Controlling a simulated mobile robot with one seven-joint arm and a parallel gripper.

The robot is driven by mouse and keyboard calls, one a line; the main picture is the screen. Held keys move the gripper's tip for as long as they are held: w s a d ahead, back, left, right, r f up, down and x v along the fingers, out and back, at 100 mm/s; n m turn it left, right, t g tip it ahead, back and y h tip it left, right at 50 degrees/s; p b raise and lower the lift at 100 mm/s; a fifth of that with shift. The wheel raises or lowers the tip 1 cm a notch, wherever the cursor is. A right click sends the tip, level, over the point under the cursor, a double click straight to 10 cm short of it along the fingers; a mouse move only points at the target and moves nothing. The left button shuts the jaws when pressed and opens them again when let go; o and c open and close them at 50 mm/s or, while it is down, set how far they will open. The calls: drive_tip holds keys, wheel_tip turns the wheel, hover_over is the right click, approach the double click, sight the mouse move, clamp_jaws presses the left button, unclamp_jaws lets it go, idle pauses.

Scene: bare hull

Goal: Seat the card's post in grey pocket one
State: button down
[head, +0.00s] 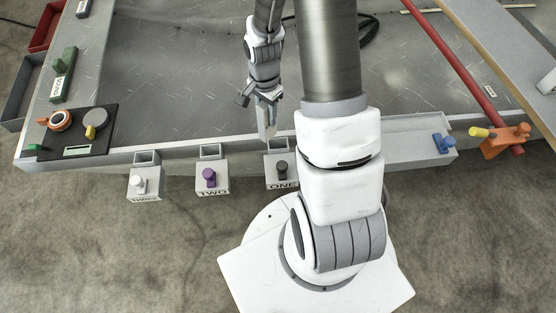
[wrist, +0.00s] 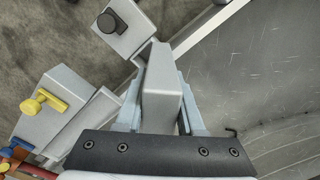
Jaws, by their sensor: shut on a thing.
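My gripper (head: 266,98) is shut on a pale grey card (head: 265,122) that hangs down from the jaws. In the wrist view the card (wrist: 162,85) stands between the two pale blue fingers of my gripper (wrist: 160,105). Grey pocket one (head: 283,172), marked ONE, has a dark knob on its front and a square opening at its back. The card's lower end is close to this opening; whether they touch I cannot tell. Pocket one also shows in the wrist view (wrist: 140,35), just beyond the card. The card's post cannot be made out.
Pocket two (head: 212,184) with a purple knob and pocket three (head: 145,189) with a pale knob stand to the left along the panel edge. A grey box with a yellow knob (wrist: 40,101) is left in the wrist view. An orange clamp (head: 504,138) is right.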

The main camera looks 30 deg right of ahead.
drive_tip(key=d+f+m+b, duration=0.1)
drive_tip(key=f+m+b, duration=0.1)
drive_tip(key=f+m, duration=0.1)
drive_tip(key=s+f+m+b, duration=0.1)
drive_tip(key=f+m+b, duration=0.1)
drive_tip(key=f, duration=0.1)
drive_tip(key=d+f+m+b, duration=0.1)
drive_tip(key=f+m+b, duration=0.1)
drive_tip(key=f+m, duration=0.1)
drive_tip(key=shift+s+d+f+m, duration=0.25)
drive_tip(key=shift+s+d+m, duration=0.05)
drive_tip(key=shift+f, duration=0.1)
drive_tip(key=shift+f+b, duration=0.15)
drive_tip(key=shift+b, duration=0.25)
drive_tip(key=c, duration=0.5)
unclamp_jaws()
